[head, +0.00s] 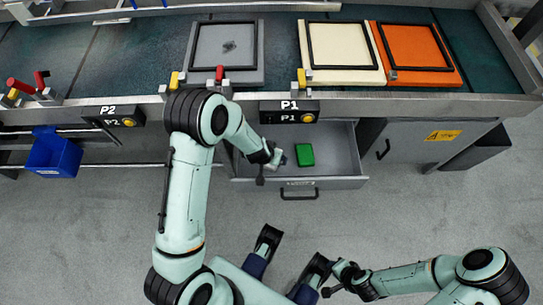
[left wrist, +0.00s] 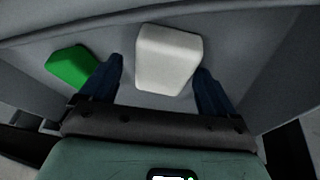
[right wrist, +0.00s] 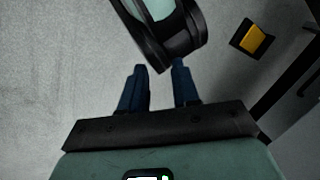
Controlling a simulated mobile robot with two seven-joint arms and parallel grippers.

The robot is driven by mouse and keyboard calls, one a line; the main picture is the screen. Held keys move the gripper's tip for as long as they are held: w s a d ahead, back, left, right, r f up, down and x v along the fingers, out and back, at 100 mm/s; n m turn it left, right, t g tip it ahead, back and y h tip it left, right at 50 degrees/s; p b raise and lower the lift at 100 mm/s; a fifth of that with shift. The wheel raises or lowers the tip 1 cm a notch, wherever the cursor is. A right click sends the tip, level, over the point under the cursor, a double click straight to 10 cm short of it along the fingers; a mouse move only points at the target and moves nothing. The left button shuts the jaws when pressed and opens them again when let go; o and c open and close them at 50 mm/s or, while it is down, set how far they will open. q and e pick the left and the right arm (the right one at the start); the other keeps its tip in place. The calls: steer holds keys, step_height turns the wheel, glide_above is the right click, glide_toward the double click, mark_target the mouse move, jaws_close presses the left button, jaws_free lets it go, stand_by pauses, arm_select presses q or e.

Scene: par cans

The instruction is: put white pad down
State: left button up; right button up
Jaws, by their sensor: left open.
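The white pad (left wrist: 168,58) lies in the open grey drawer (head: 345,150), apart from the green pad. In the head view my arm mostly hides it. My left gripper (head: 271,160) reaches into the drawer. In the left wrist view its two blue fingers (left wrist: 158,85) are spread on either side of the pad's near end, with a gap at the left finger and the right finger close to the pad. My right gripper (right wrist: 160,88) is away from the drawer, over the floor, with empty space between its fingers.
The green pad (head: 305,154) lies in the drawer, right of my left gripper. Above, the conveyor bench carries a grey framed panel (head: 202,50), a cream one (head: 342,47) and an orange one (head: 413,47). A blue bin (head: 53,155) hangs at left.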

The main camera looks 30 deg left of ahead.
arm_select(q)
steer(key=p+v, duration=0.5)
steer(key=v, duration=0.7)
arm_select(e)
steer(key=s+a+r+g, duration=0.1)
steer(key=s+a+r, duration=0.1)
steer(key=s+r, duration=0.3)
steer(key=shift+r+g+y, duration=0.2)
steer(key=shift+g+y, duration=0.2)
arm_select(q)
steer(key=shift+r, duration=0.1)
arm_select(e)
steer(key=shift+s, duration=0.1)
